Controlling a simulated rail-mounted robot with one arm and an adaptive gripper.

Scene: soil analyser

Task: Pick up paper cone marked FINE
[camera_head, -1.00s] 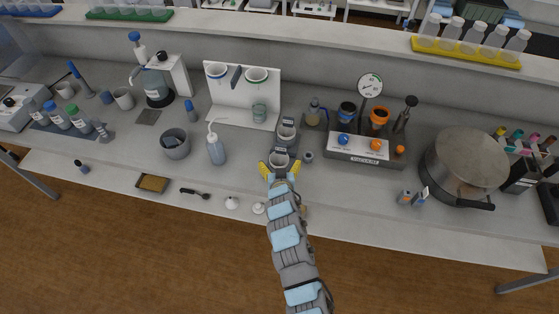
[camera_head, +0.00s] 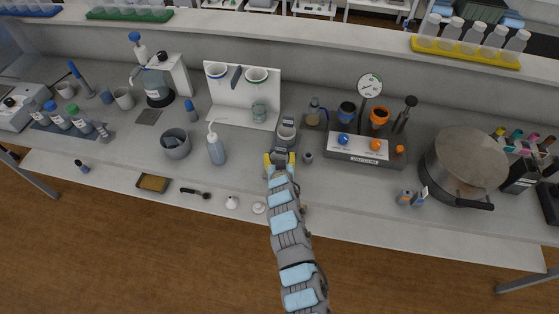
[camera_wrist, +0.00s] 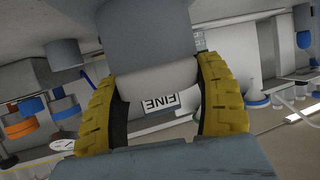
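In the wrist view a pale, smooth tapering piece, which I take for the paper cone (camera_wrist: 158,82), sits between the two yellow fingers. A grey cup-like holder (camera_wrist: 145,28) adjoins it at the top of the picture. A white label reading FINE (camera_wrist: 160,103) appears upside down just beyond the cone. My gripper (camera_wrist: 160,75) has a finger against each side of the cone and looks shut on it. In the head view my gripper (camera_head: 280,158) is at the front grey holder, and its fingers and wrist hide most of the cone.
A second grey holder (camera_head: 287,132) stands just behind. A wash bottle (camera_head: 216,148) is to the left, a small grey cylinder (camera_head: 307,157) and the vacuum unit (camera_head: 363,150) to the right. White lids (camera_head: 232,202) lie in front. The bench right of the lids is mostly clear.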

